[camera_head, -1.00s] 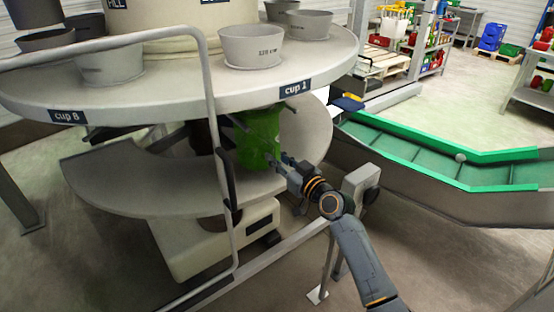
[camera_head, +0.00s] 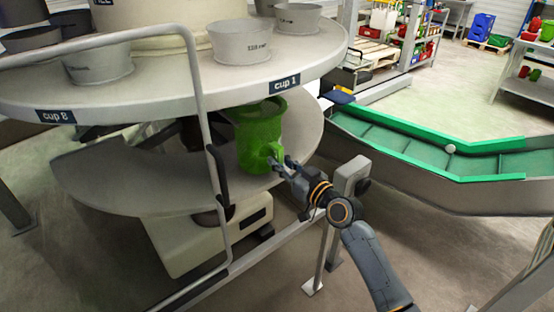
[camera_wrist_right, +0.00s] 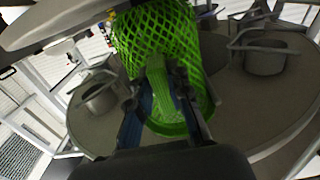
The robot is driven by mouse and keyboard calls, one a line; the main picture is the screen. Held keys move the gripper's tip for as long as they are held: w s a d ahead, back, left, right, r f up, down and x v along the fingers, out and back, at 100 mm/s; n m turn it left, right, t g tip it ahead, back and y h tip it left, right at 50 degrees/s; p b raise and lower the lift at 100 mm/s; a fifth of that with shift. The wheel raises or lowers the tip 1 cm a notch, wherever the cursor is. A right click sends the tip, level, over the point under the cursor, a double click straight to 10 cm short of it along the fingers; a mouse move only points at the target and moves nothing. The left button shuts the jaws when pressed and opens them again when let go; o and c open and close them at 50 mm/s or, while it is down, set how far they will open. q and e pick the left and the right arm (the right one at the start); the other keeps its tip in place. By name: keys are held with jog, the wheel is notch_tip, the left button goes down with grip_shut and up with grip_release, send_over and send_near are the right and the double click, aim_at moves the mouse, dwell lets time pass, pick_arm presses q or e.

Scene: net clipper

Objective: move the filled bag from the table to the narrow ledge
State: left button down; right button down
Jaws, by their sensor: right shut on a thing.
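The filled bag (camera_head: 258,138) is bright green and upright, with a dark opening at its top and a handle-like loop on its right. It is over the lower round table (camera_head: 305,135), near the outer edge; I cannot tell whether its bottom touches. My right gripper (camera_head: 279,160) is shut on the loop. In the right wrist view, the fingers (camera_wrist_right: 165,95) close around a green strip of the bag, and open netting (camera_wrist_right: 155,35) shows behind it. My left gripper is not in view. I cannot tell which surface is the narrow ledge.
The upper disc (camera_head: 215,90) with grey cups overhangs the lower table close to the bag. A bent metal rail (camera_head: 205,110) stands left of it. A grey post (camera_head: 345,185) stands by my right wrist. A green conveyor (camera_head: 430,150) runs at right.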

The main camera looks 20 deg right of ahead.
jog(key=b+v, duration=0.1)
jog(key=v, duration=1.5)
jog(key=shift+r+b, duration=0.15)
jog(key=shift+b, duration=0.25)
dwell(1.3)
dwell(0.4)
jog(key=shift+a, duration=0.1)
